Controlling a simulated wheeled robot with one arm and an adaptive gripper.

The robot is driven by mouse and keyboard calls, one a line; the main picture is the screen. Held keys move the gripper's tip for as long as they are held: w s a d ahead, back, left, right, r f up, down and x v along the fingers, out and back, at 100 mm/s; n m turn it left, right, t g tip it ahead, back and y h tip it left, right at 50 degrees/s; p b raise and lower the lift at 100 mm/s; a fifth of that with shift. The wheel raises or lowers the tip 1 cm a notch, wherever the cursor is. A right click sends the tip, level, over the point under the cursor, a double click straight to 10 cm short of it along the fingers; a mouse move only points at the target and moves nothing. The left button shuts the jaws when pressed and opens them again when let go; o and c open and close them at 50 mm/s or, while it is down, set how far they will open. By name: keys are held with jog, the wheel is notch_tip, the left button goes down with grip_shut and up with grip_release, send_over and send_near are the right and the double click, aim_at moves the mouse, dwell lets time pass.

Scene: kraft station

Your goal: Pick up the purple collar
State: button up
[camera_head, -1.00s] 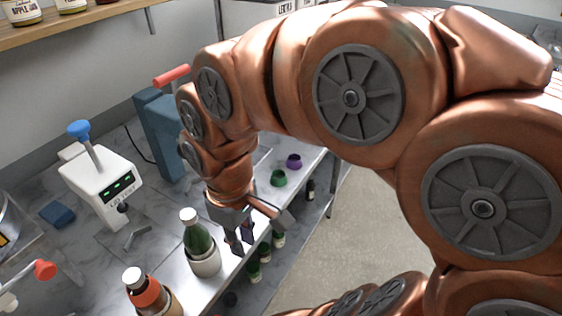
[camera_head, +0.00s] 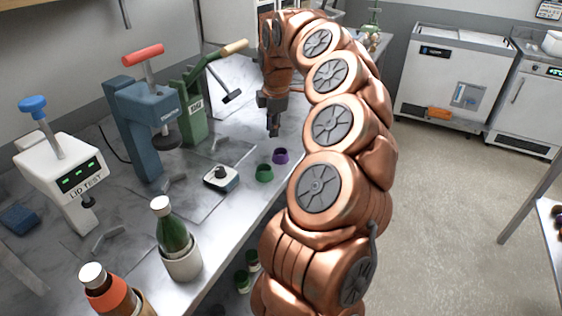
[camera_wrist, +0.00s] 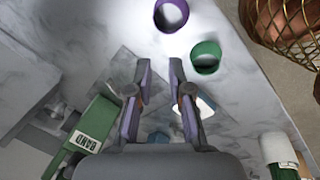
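The purple collar (camera_head: 280,156) is a small ring on the marble counter, near its front edge. In the wrist view the purple collar (camera_wrist: 171,15) is at the top, beyond my fingertips and apart from them. A similar green collar (camera_head: 264,173) sits beside it; it also shows in the wrist view (camera_wrist: 206,57). My gripper (camera_head: 274,130) is above the counter, behind the purple collar in the head view. In the wrist view my gripper (camera_wrist: 159,70) has its two fingers apart, with only bare counter between the tips.
A green bottle (camera_head: 173,238) in a white holder and an orange-banded bottle (camera_head: 107,290) stand at the near left. A white LID TEST device (camera_head: 65,175), a blue press (camera_head: 148,125) and a green BAND press (camera_head: 193,112) line the counter. A small white-topped device (camera_head: 221,178) lies left of the collars.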

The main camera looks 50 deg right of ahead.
jog(key=shift+w+d+f+p, duration=0.15)
jog(key=shift+d+f+p, duration=0.3)
jog(key=shift+f, duration=1.1)
jog(key=shift+w+d+f+p, duration=0.15)
jog(key=shift+d+f, duration=0.5)
jog(key=shift+f, duration=0.85)
jog(key=shift+w+d+f+p, duration=0.25)
jog(key=shift+d+f, duration=0.3)
jog(key=shift+f, duration=1)
grip_shut()
